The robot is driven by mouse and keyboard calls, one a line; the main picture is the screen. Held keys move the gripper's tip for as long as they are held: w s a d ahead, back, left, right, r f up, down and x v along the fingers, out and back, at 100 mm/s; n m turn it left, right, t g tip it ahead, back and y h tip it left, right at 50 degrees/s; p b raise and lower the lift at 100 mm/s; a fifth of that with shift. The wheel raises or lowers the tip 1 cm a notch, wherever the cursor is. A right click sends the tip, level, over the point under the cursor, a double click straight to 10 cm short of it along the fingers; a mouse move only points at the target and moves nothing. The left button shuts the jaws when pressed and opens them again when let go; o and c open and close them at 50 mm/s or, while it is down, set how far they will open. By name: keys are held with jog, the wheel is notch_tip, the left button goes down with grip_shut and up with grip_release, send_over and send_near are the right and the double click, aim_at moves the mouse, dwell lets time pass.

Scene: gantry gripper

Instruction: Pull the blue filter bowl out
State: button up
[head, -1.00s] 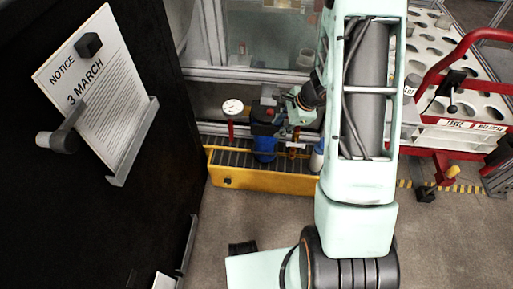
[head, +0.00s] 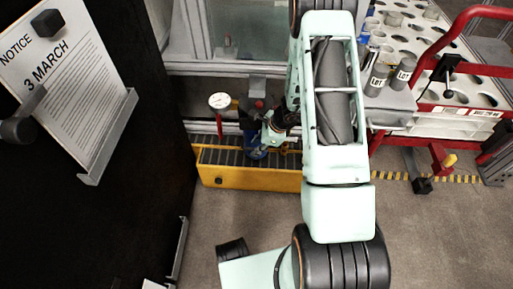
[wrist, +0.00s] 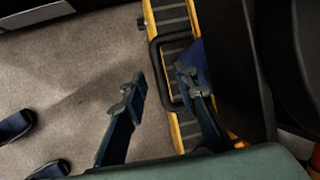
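The blue filter bowl (head: 255,153) hangs under a dark filter head (head: 247,118) above the yellow grated tray (head: 250,180). My gripper (head: 268,136) is right at the bowl in the head view and partly covers it. In the wrist view a dark blue surface, likely the bowl (wrist: 203,60), shows just behind the right fingertip. My gripper (wrist: 160,85) is open there, with a wide gap between its fingers. Floor and a black handle loop (wrist: 154,60) show through and beside that gap. I cannot tell whether a finger touches the bowl.
A round white gauge (head: 219,100) on a red stem stands left of the filter. A dark panel with a notice (head: 70,90) fills the left side. A red-framed cart (head: 455,115) with a white holed rack stands at right.

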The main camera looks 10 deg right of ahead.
jog(key=shift+f, duration=0.1)
jog(key=shift+c, duration=0.4)
grip_shut()
